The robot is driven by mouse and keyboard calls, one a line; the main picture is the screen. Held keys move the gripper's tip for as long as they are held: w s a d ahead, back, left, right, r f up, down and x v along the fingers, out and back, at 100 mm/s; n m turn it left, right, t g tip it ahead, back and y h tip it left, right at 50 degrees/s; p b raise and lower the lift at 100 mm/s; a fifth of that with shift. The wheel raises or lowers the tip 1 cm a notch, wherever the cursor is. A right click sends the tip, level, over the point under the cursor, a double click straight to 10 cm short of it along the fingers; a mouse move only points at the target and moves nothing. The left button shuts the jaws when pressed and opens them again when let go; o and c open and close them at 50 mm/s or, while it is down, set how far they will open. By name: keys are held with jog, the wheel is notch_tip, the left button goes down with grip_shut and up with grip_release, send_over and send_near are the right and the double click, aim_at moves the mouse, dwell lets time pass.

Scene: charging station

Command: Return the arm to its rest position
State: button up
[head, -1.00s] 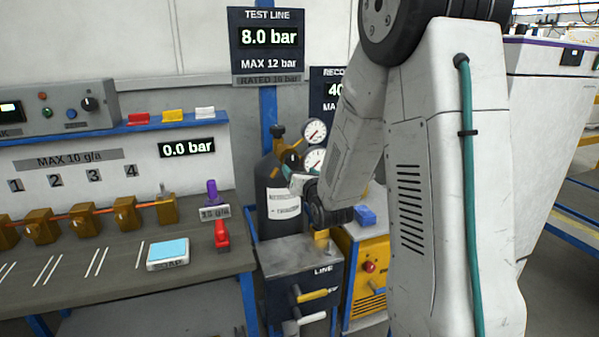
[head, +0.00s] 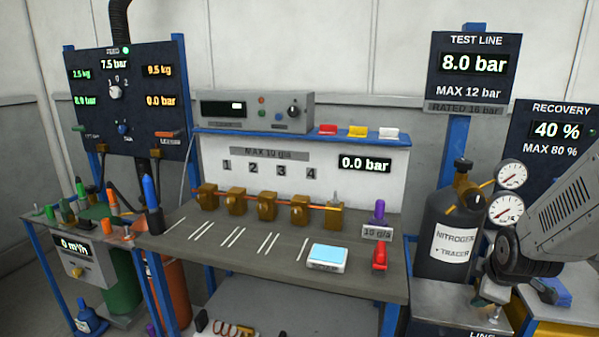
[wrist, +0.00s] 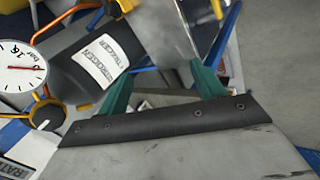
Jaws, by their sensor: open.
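My arm (head: 575,225) reaches in from the right edge of the head view. Its dark wrist joint (head: 525,255) is just right of the black nitrogen cylinder (head: 448,212), over the grey LINE box (head: 440,292). In the wrist view, my gripper (wrist: 161,70) shows two teal fingers spread apart with nothing held between them. A grey metal surface lies beyond the fingers. The cylinder's white label (wrist: 100,62) is to their left. The fingers are hard to make out in the head view.
Two pressure gauges (head: 508,211) stand close to my wrist; one gauge (wrist: 22,67) also shows in the wrist view. The workbench (head: 200,243) to the left carries brass valves, a blue-screened scale (head: 327,256) and a red-handled item (head: 380,255). A yellow unit (head: 555,312) is below my arm.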

jog(key=s+a+r+m+g, duration=0.1)
jog(key=s+a+r+m, duration=0.3)
jog(key=s, duration=0.4)
jog(key=s+a+r+m+g+y, duration=0.1)
jog(key=s+a+r+m+g, duration=0.1)
jog(key=s+a+r, duration=0.3)
jog(key=s+a+r+m+g+y, duration=0.1)
jog(key=s+a+r+m, duration=0.4)
jog(key=s, duration=0.7)
jog(key=shift+s+a+r+m+g, duration=0.2)
jog(key=shift+a+r+m+g, duration=0.1)
jog(key=shift+g, duration=0.3)
